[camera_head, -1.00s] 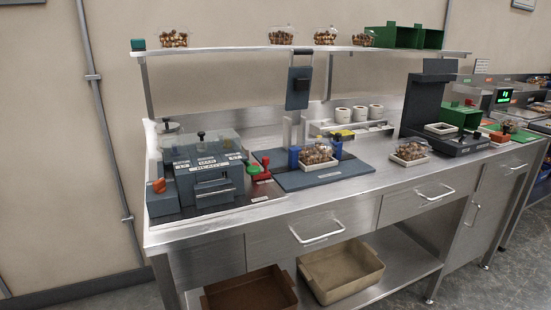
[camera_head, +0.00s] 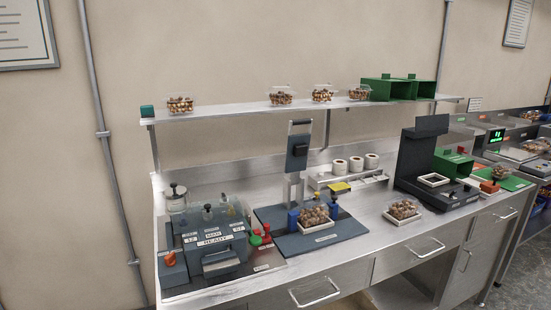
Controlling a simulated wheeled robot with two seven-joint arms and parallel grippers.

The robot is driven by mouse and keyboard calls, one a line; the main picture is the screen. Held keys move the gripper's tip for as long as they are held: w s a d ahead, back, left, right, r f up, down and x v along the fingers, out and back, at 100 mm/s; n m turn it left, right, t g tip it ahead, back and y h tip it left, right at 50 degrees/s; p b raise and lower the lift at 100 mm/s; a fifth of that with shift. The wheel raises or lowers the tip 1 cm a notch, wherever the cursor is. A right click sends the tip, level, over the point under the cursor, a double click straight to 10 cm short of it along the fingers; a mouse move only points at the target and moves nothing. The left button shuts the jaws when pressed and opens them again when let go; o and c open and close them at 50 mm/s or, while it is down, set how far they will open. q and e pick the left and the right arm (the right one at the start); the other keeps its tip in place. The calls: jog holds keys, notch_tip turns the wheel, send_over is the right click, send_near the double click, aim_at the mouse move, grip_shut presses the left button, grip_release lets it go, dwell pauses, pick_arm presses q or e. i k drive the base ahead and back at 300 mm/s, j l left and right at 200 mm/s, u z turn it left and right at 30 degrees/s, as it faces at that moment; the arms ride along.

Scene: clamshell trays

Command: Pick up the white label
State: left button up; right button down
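No loose white label can be made out for certain. A small white strip (camera_head: 262,268) lies on the bench right of the dark grey machine (camera_head: 208,240), and another white strip (camera_head: 325,238) is on the front of the blue-grey plate (camera_head: 293,243). The machine's front carries small white plates, one reading READY (camera_head: 213,241). White rolls (camera_head: 356,164) stand in a row on a holder at the back of the bench. Neither of my grippers is in view.
A nut-filled clear tray (camera_head: 314,216) sits on the blue-grey plate. Another nut-filled tray (camera_head: 403,210) stands to its right. A dark press-like stand (camera_head: 425,160) is further right. The shelf (camera_head: 230,107) holds several filled trays and green bins (camera_head: 398,89).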

aim_at(359, 183)
jog(key=i+l+u, duration=0.1)
jog(key=i+l, duration=0.15)
jog(key=l, duration=0.2)
jog(key=i+l+u, duration=0.1)
jog(key=i+l, duration=0.15)
jog(key=l, duration=0.2)
jog(key=i+l+u, duration=0.1)
jog(key=i+l, duration=0.15)
jog(key=l, duration=0.25)
jog(key=i+l+u, duration=0.1)
jog(key=l, duration=0.4)
jog(key=i+l+u, duration=0.1)
jog(key=i+l, duration=0.2)
jog(key=l, duration=0.2)
jog(key=i+l+u, duration=0.1)
jog(key=l, duration=0.45)
jog(key=i+l+u, duration=0.1)
jog(key=l, duration=0.45)
jog(key=i+l, duration=0.25)
jog(key=l, duration=0.3)
jog(key=u, duration=0.05)
